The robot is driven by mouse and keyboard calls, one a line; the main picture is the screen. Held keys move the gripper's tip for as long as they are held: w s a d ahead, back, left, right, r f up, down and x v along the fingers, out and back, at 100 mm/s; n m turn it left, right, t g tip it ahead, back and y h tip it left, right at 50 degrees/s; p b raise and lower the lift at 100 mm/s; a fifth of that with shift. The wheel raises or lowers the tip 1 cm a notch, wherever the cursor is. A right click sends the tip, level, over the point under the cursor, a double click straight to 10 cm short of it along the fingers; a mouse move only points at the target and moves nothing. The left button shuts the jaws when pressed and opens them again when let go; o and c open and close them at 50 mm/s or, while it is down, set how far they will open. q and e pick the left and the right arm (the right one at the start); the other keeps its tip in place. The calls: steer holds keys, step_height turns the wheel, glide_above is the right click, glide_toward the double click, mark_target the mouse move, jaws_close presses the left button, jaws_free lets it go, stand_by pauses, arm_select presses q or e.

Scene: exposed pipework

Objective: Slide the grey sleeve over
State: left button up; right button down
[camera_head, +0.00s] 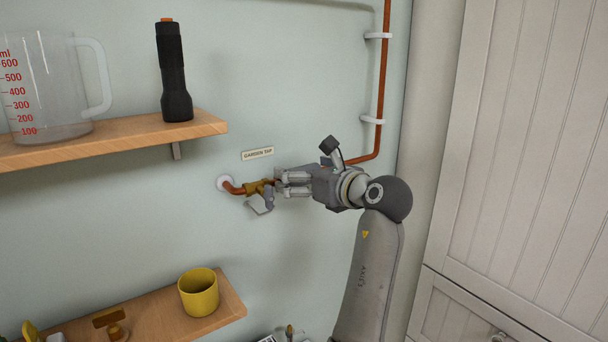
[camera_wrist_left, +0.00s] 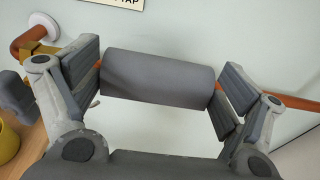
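The grey sleeve (camera_wrist_left: 158,78) sits around the copper pipe in the left wrist view, between my left gripper's pads. In the head view it is hidden behind or among the fingers. My left gripper (camera_wrist_left: 160,85) is spread wide, one pad near each end of the sleeve. Slivers of copper show between sleeve and pads. In the head view the gripper (camera_head: 284,183) is at the wall pipe, just right of the brass tap (camera_head: 260,187). The pipe (camera_head: 365,158) continues right of the gripper, then bends up. My right gripper is in neither view.
A "GARDEN TAP" label (camera_head: 257,153) is above the tap. An upper shelf (camera_head: 115,137) holds a measuring jug (camera_head: 58,85) and a black torch (camera_head: 172,75). A lower shelf (camera_head: 225,308) holds a yellow mug (camera_head: 199,292). A pale cupboard (camera_head: 520,150) stands at right.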

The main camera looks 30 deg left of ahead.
arm_select(q)
steer(key=c, duration=0.4)
steer(key=o, duration=0.8)
steer(key=shift+r, duration=0.15)
step_height(320, 180, up, 10)
steer(key=shift+f, duration=0.15)
steer(key=shift+f, duration=0.1)
